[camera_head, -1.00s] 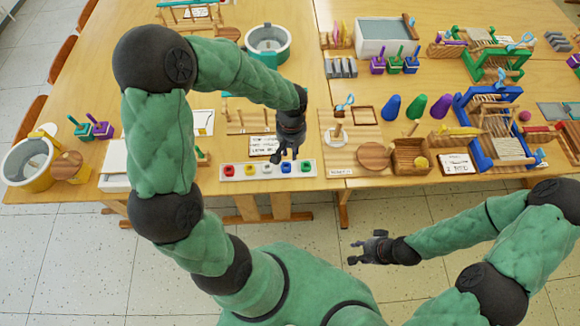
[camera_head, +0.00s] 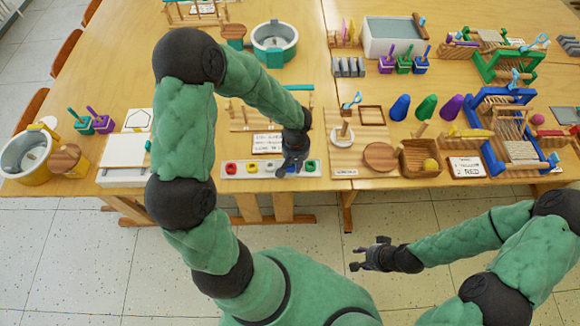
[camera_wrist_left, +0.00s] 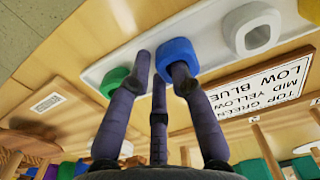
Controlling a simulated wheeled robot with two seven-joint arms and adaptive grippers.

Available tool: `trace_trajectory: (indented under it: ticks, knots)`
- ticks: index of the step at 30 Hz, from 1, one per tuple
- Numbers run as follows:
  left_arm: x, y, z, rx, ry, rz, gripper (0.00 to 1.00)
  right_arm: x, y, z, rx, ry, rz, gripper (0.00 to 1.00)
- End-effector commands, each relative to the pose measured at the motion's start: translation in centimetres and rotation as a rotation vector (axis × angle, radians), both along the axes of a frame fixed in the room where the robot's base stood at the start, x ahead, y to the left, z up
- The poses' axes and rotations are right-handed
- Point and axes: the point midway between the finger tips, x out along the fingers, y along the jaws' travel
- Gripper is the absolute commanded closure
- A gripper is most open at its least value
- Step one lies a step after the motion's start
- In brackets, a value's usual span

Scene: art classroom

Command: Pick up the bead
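Several small coloured beads sit in a row on a white tray (camera_head: 240,175) at the table's front edge: red (camera_head: 231,168), yellow (camera_head: 250,168), white (camera_wrist_left: 252,30), blue (camera_wrist_left: 178,52) and green (camera_head: 310,166). My left gripper (camera_head: 288,170) is over the tray and hides the blue bead in the head view. In the left wrist view my left gripper (camera_wrist_left: 160,62) has its fingers apart; one fingertip overlaps the blue bead and another is between blue and green. I cannot tell whether they touch. My right gripper (camera_head: 368,255) hangs empty in front of the table, fingers apart.
A card (camera_wrist_left: 250,95) reading low blue, mid yellow, top green lies behind the tray. A white box (camera_head: 122,155) is left.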

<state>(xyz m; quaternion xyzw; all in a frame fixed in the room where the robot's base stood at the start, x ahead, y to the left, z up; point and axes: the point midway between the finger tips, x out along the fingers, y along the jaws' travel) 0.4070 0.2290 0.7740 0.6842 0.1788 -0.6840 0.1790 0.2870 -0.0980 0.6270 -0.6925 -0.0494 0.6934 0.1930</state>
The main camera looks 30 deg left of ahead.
Motion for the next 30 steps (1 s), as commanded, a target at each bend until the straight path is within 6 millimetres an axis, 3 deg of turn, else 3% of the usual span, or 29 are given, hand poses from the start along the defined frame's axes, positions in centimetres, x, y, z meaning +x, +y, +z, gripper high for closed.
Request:
trace_trajectory:
  ticks: [1,3,4,20,27,30]
  knots:
    - [0.0,0.0,0.1,0.000,0.000,0.000,0.78,0.0,0.0,0.1,0.000,0.000,0.000,0.60]
    - [0.0,0.0,0.1,0.000,0.000,0.000,0.95,0.0,0.0,0.1,0.000,0.000,0.000,0.60]
    - [0.0,0.0,0.1,0.000,0.000,0.000,0.99,0.0,0.0,0.1,0.000,0.000,0.000,0.60]
    - [0.0,0.0,0.7,0.000,-0.001,-0.001,1.00,0.0,0.0,0.4,0.000,0.000,0.000,0.60]
    - [0.0,-0.1,3.9,0.001,-0.003,-0.002,1.00,0.0,0.0,2.0,0.000,0.000,0.000,0.60]
    - [-1.3,-1.1,5.6,0.001,-0.003,-0.003,1.00,0.0,0.0,2.6,0.000,0.000,0.000,0.60]
